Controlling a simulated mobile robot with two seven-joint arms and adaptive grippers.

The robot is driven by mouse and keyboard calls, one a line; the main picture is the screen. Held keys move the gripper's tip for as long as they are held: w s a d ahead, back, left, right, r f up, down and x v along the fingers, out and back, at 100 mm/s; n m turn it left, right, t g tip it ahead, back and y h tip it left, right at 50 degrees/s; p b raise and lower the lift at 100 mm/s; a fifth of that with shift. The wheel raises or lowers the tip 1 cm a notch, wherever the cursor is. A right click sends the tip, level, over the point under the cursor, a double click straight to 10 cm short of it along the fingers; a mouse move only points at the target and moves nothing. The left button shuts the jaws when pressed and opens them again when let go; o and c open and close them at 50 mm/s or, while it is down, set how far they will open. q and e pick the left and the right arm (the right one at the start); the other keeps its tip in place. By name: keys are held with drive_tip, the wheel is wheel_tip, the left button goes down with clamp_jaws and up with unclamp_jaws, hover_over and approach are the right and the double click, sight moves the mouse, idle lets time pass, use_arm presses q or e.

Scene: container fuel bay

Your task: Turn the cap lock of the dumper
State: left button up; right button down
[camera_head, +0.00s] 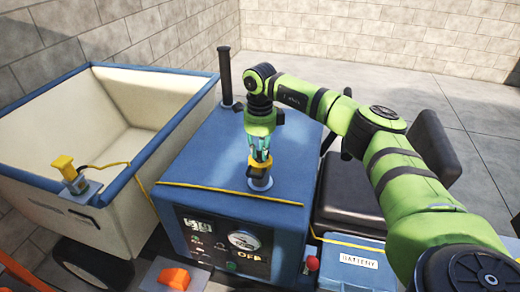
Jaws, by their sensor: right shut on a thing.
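The dumper fills the lower middle, with a blue engine box (215,165) and a white tub with a blue rim (112,112) to its left. A yellow and black cap lock (260,172) sits on a grey neck (260,184) on top of the blue box. My right gripper (260,160) points straight down from above and is shut on the cap lock. Its fingers hide part of the cap. My left gripper is not in view.
A black upright pipe (225,78) stands behind the gripper on the box. A yellow-topped fitting (65,170) is on the tub's near ledge. A gauge panel (245,240), a battery box (350,256) and a dark seat (352,190) are nearby. Open floor lies behind.

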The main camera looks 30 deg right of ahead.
drive_tip(key=n, duration=0.4)
drive_tip(key=shift+d+n+b, duration=0.1)
drive_tip(key=shift+n+b, duration=0.2)
drive_tip(key=shift+b, duration=0.1)
drive_tip(key=n, duration=0.9)
drive_tip(key=shift+d+b, duration=0.15)
drive_tip(key=shift+b, duration=0.25)
drive_tip(key=shift+n, duration=2.1)
drive_tip(key=c, duration=1.1)
unclamp_jaws()
drive_tip(key=shift+c, duration=0.2)
